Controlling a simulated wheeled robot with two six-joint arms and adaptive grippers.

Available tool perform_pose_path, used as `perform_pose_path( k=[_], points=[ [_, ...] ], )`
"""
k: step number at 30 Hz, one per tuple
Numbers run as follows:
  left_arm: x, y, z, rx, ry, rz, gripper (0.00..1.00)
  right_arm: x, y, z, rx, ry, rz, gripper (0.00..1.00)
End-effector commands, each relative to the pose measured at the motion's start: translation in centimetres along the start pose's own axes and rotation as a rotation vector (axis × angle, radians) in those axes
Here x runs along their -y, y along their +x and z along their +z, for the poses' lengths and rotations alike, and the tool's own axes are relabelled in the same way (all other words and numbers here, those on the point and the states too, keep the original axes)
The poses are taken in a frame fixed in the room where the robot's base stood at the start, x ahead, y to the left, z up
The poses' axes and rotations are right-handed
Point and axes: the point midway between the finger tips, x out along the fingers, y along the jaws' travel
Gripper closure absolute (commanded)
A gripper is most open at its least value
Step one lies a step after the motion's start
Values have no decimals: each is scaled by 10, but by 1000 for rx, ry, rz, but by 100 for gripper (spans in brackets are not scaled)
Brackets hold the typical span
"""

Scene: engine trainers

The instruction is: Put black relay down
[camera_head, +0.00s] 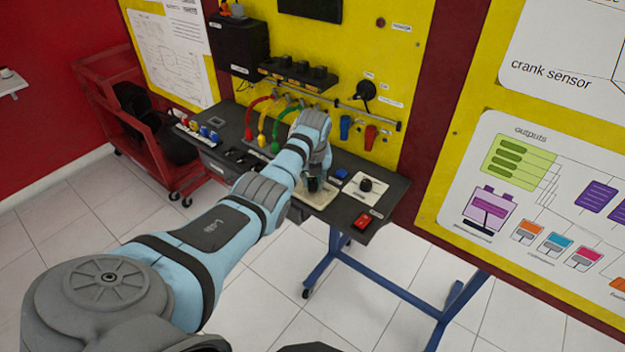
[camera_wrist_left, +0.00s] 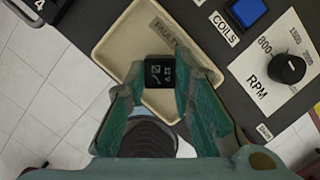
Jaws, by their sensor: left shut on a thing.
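The black relay (camera_wrist_left: 160,73) is a small dark block with white markings on top, between my left gripper's fingertips in the left wrist view. My left gripper (camera_wrist_left: 158,88) is shut on it, over the cream tray (camera_wrist_left: 118,42) with a label partly reading "FAULTY". The pictures do not show clearly whether the relay touches the tray floor. In the head view my left gripper (camera_head: 314,186) is at the tray (camera_head: 322,200) near the table's front edge; the relay is mostly hidden there. My right gripper is not in view.
The dark table (camera_head: 392,188) holds an RPM knob (camera_wrist_left: 288,68), a blue COILS button (camera_wrist_left: 246,11) and a red switch (camera_head: 363,221). Colored hoses (camera_head: 262,112) rise behind my left arm. A red cart (camera_head: 110,70) stands left. Another black block (camera_wrist_left: 50,10) lies beside the tray.

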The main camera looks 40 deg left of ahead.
Motion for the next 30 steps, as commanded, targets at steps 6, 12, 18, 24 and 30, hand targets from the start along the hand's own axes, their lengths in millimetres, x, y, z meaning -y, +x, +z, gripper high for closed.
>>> perform_pose_path(
  k=[6,12,18,24,30],
  points=[
    [0,2,-1,0,0,0,68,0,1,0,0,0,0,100],
    [0,2,0,0,0,0,57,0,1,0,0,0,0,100],
    [0,-1,0,0,0,0,57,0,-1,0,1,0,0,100],
    [0,-37,2,4,1,-2,57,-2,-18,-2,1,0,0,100],
    [1,-92,2,4,0,-3,57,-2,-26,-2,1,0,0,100]
  ],
)
